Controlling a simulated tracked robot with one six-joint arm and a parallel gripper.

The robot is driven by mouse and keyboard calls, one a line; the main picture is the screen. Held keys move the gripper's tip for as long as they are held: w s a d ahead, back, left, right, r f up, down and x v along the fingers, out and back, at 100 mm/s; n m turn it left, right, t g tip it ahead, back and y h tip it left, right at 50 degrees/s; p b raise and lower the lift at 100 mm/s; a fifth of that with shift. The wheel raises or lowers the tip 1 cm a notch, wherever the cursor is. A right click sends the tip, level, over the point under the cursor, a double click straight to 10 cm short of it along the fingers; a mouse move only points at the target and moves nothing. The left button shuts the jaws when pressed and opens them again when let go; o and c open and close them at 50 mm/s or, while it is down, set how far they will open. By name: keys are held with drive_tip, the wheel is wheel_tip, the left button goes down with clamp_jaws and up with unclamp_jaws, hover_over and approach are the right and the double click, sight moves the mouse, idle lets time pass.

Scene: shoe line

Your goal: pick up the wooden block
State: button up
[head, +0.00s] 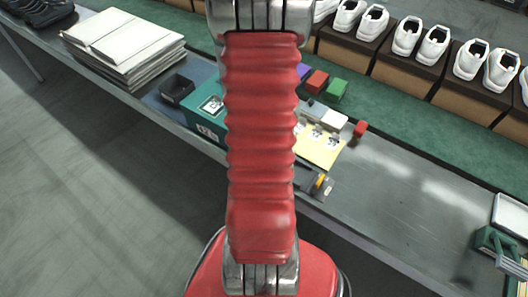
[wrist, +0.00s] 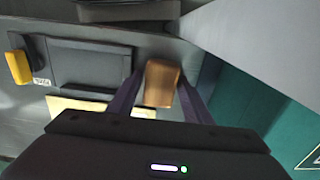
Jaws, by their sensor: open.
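The wooden block (wrist: 162,82) is a small brown block with a lighter top, seen in the wrist view at the upper middle. My gripper (wrist: 160,86) is open. Its two dark fingers reach up on the left and right of the block, so the block appears between them. I cannot tell whether either finger touches it or how far down the fingers are. The lower part of the block is close to the dark gripper body. In the head view, my red arm covers the middle, and neither the block nor my gripper can be made out.
Left of the block is a dark rectangular unit (wrist: 88,64) with a yellow part (wrist: 19,67). A teal box (wrist: 255,115) stands close on the right.

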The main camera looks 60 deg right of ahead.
drive_tip(key=shift+c, duration=0.6)
drive_tip(key=c, duration=0.7)
drive_tip(key=shift+r, duration=0.15)
drive_tip(key=shift+c, duration=0.2)
wheel_tip(320, 180, up, 10)
drive_tip(key=shift+f, duration=0.15)
idle(0.4)
drive_tip(key=o, duration=0.5)
drive_tip(key=c, duration=0.3)
